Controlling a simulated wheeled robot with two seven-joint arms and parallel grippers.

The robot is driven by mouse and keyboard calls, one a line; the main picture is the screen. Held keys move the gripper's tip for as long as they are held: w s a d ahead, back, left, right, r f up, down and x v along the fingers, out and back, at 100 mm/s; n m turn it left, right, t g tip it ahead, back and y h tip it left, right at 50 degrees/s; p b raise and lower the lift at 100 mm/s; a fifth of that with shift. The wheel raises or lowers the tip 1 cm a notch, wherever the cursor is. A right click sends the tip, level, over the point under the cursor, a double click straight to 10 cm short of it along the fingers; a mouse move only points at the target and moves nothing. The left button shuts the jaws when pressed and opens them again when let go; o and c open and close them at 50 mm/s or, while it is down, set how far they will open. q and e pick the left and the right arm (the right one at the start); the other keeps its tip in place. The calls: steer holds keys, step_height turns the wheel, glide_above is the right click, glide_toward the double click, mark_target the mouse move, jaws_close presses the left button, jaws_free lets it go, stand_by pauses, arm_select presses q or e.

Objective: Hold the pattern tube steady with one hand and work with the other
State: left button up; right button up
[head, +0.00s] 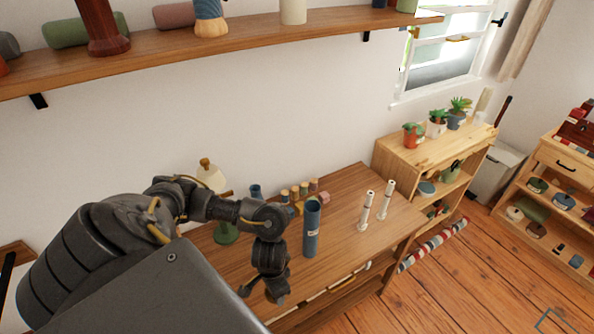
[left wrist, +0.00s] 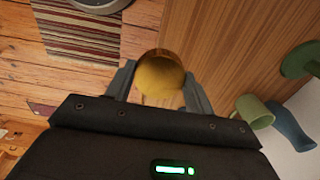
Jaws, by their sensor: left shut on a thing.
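My left gripper (head: 276,288) hangs near the front edge of the wooden table. In the left wrist view, its two fingers (left wrist: 159,92) are shut on a round yellow thing (left wrist: 159,76) with a brown rim, seen end-on. The head view does not show this thing clearly. A tall blue tube (head: 312,232) with a small pale label stands upright on the table, just right of my left gripper and apart from it. I cannot tell which of these is the pattern tube. My right gripper is not in view.
The table (head: 345,205) also bears two white posts (head: 366,212) (head: 385,200), several small spools (head: 300,192) and a green-based lamp (head: 210,175). A shelf unit (head: 410,155) with plants stands at the right. A striped roll (head: 432,246) is beside the table.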

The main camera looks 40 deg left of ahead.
arm_select(q)
steer(key=w+a+f+b, duration=0.1)
steer(key=w+a+f, duration=0.1)
steer(key=w+f, duration=0.1)
steer(key=w+a+f+b, duration=0.1)
steer(key=w+a+f, duration=0.2)
steer(key=w+a+f+b, duration=0.1)
steer(key=w+a+f, duration=0.1)
steer(key=w+f, duration=0.1)
steer(key=shift+w+a, duration=0.3)
steer(key=shift+w, duration=0.1)
steer(key=shift+w+a+f, duration=0.1)
steer(key=shift+w+f, duration=0.05)
steer(key=shift+f, duration=0.1)
steer(key=shift+w+f, duration=0.1)
steer(key=shift+f, duration=1.45)
steer(key=o, duration=1.1)
steer(key=shift+f, duration=0.1)
steer(key=shift+c, duration=0.2)
step_height(320, 180, up, 12)
steer(key=p, duration=0.1)
